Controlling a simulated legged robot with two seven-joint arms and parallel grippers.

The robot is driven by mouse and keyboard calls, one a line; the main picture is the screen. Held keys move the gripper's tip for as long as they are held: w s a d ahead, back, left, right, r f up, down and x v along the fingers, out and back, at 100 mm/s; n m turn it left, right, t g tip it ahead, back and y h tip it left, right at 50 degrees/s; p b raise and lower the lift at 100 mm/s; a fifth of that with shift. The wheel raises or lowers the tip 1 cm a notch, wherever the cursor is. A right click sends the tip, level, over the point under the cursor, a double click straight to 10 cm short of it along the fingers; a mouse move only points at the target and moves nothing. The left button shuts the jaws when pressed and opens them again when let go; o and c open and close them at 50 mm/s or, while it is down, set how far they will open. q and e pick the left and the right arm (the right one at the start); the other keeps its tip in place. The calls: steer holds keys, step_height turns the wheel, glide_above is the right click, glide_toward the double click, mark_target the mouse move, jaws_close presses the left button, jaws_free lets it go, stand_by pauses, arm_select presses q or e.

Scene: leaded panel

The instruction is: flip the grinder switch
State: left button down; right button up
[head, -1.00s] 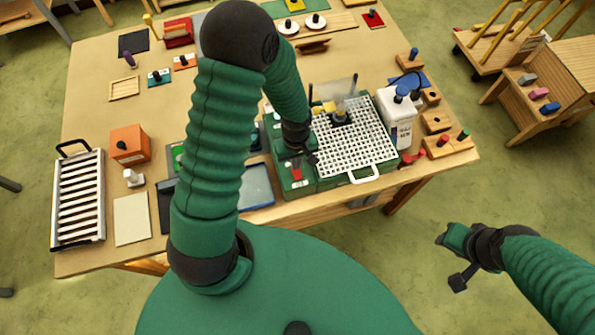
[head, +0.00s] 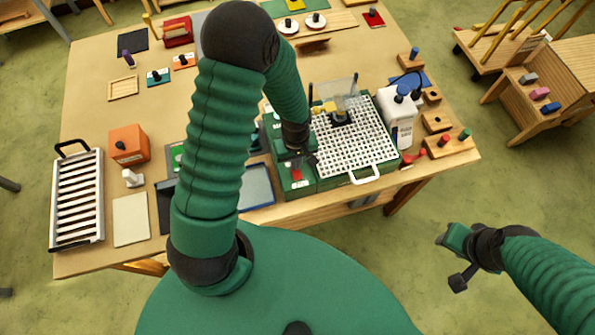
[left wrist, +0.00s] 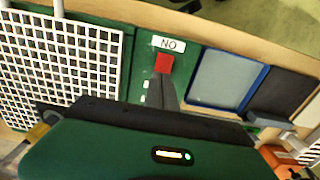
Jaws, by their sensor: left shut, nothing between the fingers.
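The grinder (head: 360,163) is a green box with a white grid top, near the table's front edge. Its red switch (head: 296,174) sits on the green panel left of the grid. In the left wrist view the switch (left wrist: 164,63) is a red square beside a white label reading "NO" in that view. My left gripper (left wrist: 168,92) is shut and empty, its dark fingertips right at the switch's edge; I cannot tell whether they touch. In the head view the left gripper (head: 308,160) is over the panel, partly hidden by its arm. My right gripper (head: 446,240) hangs off the table at right; its jaws are unclear.
A clear shield (head: 342,93) and a yellow piece (head: 323,108) stand on the grid. A white bottle (head: 398,118) stands right of the grinder. A blue-rimmed tray (head: 257,184) lies left of the panel. A striped rack (head: 78,200) and orange box (head: 129,145) are further left.

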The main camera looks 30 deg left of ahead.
arm_select(q)
steer(key=shift+a+f+b, duration=0.1)
steer(key=shift+f+b, duration=0.25)
steer(key=shift+f, duration=0.15)
step_height(320, 180, up, 7)
steer(key=p, duration=0.6)
steer(key=shift+r, duration=0.1)
stand_by(0.4)
steer(key=shift+s, duration=0.1)
